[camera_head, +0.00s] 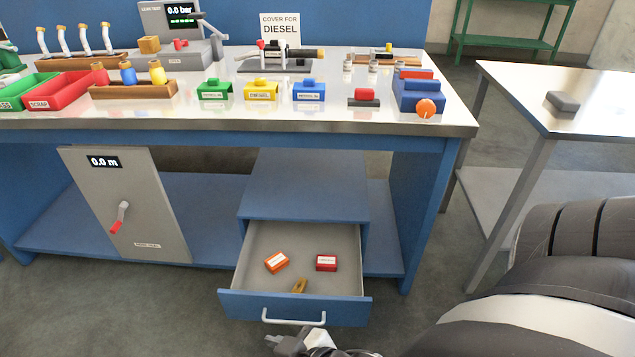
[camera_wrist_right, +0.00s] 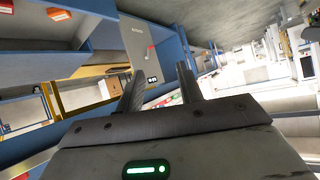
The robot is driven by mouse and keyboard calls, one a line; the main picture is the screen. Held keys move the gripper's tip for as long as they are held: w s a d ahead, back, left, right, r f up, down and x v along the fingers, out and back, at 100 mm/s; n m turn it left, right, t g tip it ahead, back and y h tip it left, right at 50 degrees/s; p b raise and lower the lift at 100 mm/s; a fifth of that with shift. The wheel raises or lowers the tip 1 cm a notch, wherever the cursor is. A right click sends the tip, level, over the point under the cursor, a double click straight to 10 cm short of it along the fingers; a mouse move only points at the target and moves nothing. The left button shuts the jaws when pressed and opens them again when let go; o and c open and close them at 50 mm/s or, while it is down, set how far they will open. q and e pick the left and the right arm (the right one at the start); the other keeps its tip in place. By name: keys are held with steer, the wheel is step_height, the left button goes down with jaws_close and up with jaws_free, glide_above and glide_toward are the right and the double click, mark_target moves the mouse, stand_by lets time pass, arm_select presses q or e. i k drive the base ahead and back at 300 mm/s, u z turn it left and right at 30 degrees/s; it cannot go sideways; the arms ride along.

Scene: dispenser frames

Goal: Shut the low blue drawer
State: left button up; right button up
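The low blue drawer (camera_head: 294,306) under the workbench is pulled well out, with a light grey interior and a white bar handle (camera_head: 293,319) on its front. Inside lie an orange box (camera_head: 276,262), a red box (camera_head: 326,263) and a small brown item (camera_head: 299,286). My right gripper (camera_head: 285,343) is at the bottom edge of the head view, just in front of and below the handle. In the right wrist view its two fingers (camera_wrist_right: 160,88) are apart with nothing between them. Whether it touches the drawer cannot be told. My left gripper is not in view.
The blue drawer cabinet (camera_head: 304,187) stands on the bench's lower shelf. A grey panel (camera_head: 128,205) with a red-handled crank is left of it. The white workbench top (camera_head: 210,122) carries several coloured boxes and devices. A side table (camera_head: 590,110) stands right. Floor left of the drawer is clear.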

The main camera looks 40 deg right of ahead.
mark_target(337, 299)
steer(key=z, duration=1.5)
steer(key=i, duration=0.35)
steer(key=u, duration=1.7)
steer(key=k, duration=0.6)
steer(key=z, duration=1.15)
steer(key=i, duration=0.5)
